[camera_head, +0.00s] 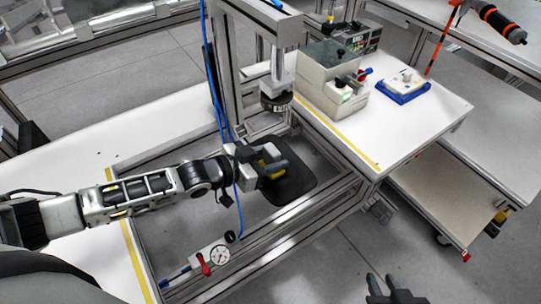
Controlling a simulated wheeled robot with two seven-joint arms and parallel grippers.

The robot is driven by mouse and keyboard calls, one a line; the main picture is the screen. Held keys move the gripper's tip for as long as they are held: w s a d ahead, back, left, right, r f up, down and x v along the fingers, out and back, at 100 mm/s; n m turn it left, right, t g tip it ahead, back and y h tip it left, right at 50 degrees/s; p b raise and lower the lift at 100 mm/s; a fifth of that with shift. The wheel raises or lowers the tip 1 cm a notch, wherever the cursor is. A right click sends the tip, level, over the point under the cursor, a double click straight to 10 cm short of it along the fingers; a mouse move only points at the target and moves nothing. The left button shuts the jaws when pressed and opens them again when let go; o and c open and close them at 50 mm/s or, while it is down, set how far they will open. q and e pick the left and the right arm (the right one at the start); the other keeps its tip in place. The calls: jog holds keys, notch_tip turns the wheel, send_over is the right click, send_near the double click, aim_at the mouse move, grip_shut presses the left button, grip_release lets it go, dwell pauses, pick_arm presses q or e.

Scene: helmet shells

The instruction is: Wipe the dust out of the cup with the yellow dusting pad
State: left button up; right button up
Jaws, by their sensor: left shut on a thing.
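My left gripper (274,167) reaches in from the left and is shut on the yellow dusting pad (267,162), of which only a small part shows between the dark fingers. It is over a dark, rounded dish-like piece (295,185) inside the metal frame; I cannot tell whether the pad touches it. This dark piece may be the cup, partly hidden by the gripper. A dark round head (276,103) hangs from the press above and behind the gripper. My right gripper (382,283) is at the bottom edge, empty, its fingers apart.
A metal frame (285,232) surrounds the dark piece. Blue hose (216,95) runs down beside the press. A grey box (331,80) and a blue tray (403,90) stand on the right white table (425,118).

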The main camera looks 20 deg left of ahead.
pick_arm(q)
jog(key=shift+s+d+p, duration=0.6)
jog(key=shift+d, duration=0.15)
jog(key=shift+s+d+f+p, duration=0.1)
jog(key=shift+s+d+p, duration=0.3)
jog(key=shift+d, duration=0.15)
jog(key=shift+w+a+b, duration=0.45)
jog(key=shift+w+a, duration=0.1)
jog(key=shift+a, duration=0.15)
jog(key=shift+w+a+b, duration=0.4)
jog(key=shift+w+a, duration=0.1)
jog(key=shift+a, duration=0.2)
jog(key=shift+r, duration=0.2)
